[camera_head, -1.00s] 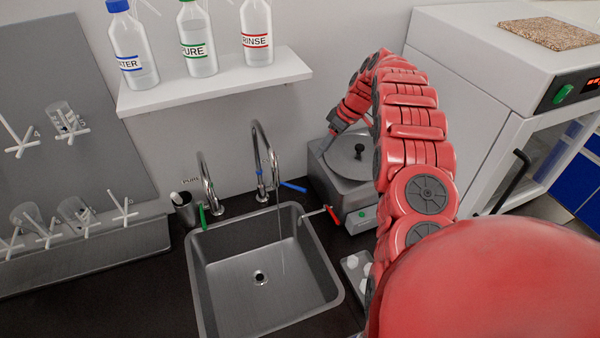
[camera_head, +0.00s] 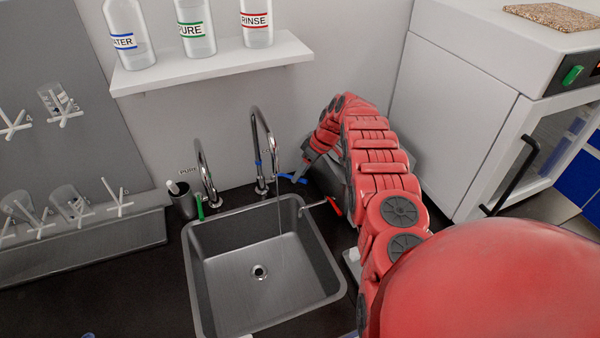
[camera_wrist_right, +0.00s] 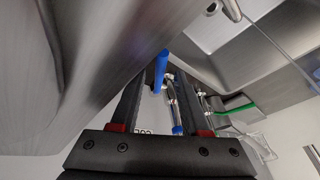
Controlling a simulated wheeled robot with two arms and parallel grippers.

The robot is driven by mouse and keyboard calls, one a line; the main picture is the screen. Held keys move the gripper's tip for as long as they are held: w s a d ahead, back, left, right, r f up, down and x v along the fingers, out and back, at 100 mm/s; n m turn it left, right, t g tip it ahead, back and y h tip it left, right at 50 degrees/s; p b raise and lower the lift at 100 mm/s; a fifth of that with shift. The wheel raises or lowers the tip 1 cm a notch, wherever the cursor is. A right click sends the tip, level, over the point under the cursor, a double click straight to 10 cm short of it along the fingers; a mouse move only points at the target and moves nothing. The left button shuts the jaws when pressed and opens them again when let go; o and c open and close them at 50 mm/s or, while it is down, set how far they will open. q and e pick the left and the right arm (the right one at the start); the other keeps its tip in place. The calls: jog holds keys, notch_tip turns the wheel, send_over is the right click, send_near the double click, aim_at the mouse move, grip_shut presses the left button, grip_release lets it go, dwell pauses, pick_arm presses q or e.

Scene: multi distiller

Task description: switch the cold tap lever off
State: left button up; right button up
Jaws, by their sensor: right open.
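The cold tap (camera_head: 262,150) is a tall curved metal spout with a blue ring, behind the sink. Its blue lever (camera_head: 288,178) sticks out to the right from the tap's base. A thin stream of water (camera_head: 280,225) falls from the spout into the sink. My right gripper (camera_head: 303,176) is at the lever's outer end. In the right wrist view the blue lever (camera_wrist_right: 161,66) lies between the two open fingers of the right gripper (camera_wrist_right: 158,82); contact cannot be told. My left gripper is not in view.
A metal sink (camera_head: 215,285) is in front. A second tap with a green lever (camera_head: 200,208) stands left; a red lever (camera_head: 334,207) is at the sink's right edge. A bottle shelf (camera_head: 215,66) hangs above. A white cabinet (camera_head: 450,120) stands right.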

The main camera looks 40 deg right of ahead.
jog(key=shift+w+a+f, duration=0.1)
jog(key=shift+a+f, duration=0.05)
jog(key=shift+f, duration=0.3)
grip_shut()
dwell(1.3)
